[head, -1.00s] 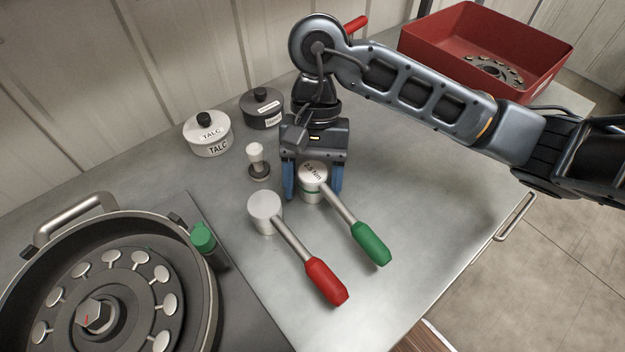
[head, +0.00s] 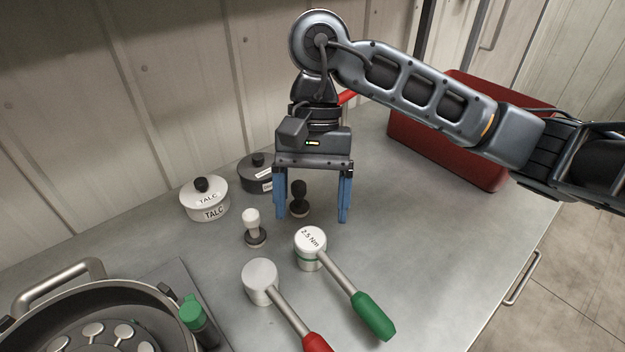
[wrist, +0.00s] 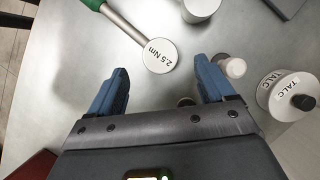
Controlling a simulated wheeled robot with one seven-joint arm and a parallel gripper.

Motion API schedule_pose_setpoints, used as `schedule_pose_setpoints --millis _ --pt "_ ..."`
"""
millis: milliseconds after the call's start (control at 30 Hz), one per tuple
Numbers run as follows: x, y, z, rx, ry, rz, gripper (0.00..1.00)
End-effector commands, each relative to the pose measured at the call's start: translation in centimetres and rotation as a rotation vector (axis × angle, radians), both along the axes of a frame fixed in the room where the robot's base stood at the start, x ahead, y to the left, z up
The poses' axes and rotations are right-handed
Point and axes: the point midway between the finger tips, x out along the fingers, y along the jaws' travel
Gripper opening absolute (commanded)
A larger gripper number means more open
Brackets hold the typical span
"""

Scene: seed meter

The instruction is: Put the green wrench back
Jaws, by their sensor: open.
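The green wrench (head: 343,279) lies on the metal table, its round white head marked 2.5 Nm at the upper left and its green handle toward the lower right. In the wrist view the wrench head (wrist: 160,56) is just beyond the fingertips, apart from them. My gripper (head: 312,215) is open with blue fingers and nothing held between them. It is behind the wrench head in the head view. A red-handled wrench (head: 262,280) lies to the left of the green one, its handle cut off by the lower picture edge.
A white-knobbed stamp (head: 254,230) and a black-knobbed one (head: 299,200) stand near my gripper. A white TALC pot (head: 206,203) and a dark pot (head: 254,175) are behind. A seed meter drum (head: 70,315) and a green-capped bottle (head: 196,318) are at left; a red bin (head: 440,150) is at back right.

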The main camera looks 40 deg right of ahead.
Motion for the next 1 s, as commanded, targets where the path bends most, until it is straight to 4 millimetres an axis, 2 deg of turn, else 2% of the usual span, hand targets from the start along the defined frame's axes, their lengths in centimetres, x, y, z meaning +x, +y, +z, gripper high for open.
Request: schedule_pose_setpoints --millis 133,333,1000 --pt "0.7 -0.6 1.9 -0.002 -0.002 -0.001 0.82" --pt "1.1 -1.0 3.4 -0.001 0.0 -0.001 0.82" --pt "1.1 -1.1 3.6 0.0 0.0 -0.001 0.82"
